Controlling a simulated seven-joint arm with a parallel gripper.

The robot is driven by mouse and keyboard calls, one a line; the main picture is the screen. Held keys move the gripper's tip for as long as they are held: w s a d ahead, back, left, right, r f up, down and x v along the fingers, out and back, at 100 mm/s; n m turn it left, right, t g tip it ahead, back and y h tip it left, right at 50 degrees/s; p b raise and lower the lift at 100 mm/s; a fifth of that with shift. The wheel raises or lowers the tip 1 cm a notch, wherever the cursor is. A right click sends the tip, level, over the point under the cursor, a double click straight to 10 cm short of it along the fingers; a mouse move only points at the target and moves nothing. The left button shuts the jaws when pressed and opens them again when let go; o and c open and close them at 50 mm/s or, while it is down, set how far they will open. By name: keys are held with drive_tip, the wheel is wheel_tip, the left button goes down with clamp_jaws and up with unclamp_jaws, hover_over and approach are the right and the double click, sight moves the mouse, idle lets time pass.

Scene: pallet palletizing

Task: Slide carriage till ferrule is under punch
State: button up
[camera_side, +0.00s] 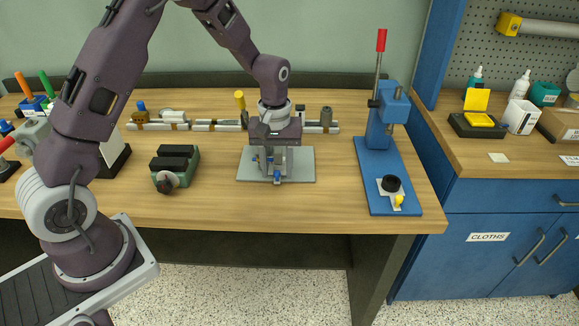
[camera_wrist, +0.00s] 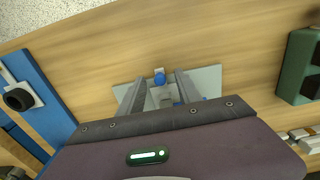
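The blue press (camera_side: 371,158) stands right of centre on the bench, with a red-tipped lever. A small pale carriage plate (camera_side: 383,190) lies on the front of its base, in front of the press head. It carries a black round piece (camera_side: 391,183) and a yellow knob (camera_side: 399,201). The black piece also shows at the left of the wrist view (camera_wrist: 18,98). I cannot make out a separate ferrule, and the punch tip is unclear. My gripper (camera_side: 275,162) is well left of the press, low over a grey plate (camera_side: 300,168). Its fingers (camera_wrist: 157,88) are apart, astride a small fixture with a blue knob (camera_wrist: 160,78); contact is unclear.
A green vise (camera_side: 175,165) stands left of the grey plate. A rail (camera_side: 203,126) with several parts runs behind my gripper. Bare bench lies between the grey plate and the press. A blue side panel (camera_side: 437,60) rises right of the press.

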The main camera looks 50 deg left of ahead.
sight(277, 172)
drive_tip(key=shift+r, duration=2.45)
drive_tip(key=shift+r, duration=0.15)
drive_tip(key=s+d+r+m+t, duration=0.2)
drive_tip(key=s+r, duration=0.4)
drive_tip(key=r, duration=0.2)
drive_tip(key=s+d+r+m+t, duration=0.1)
drive_tip(key=s+d+r+m, duration=0.15)
drive_tip(key=s+r, duration=0.4)
drive_tip(key=s+r+m+t, duration=0.1)
drive_tip(key=s+m, duration=0.1)
drive_tip(key=s, duration=0.4)
drive_tip(key=s+d+r+m+t, duration=0.1)
drive_tip(key=s+m, duration=0.1)
drive_tip(key=s, duration=0.5)
drive_tip(key=shift+r+t, duration=0.15)
drive_tip(key=shift+t, duration=0.15)
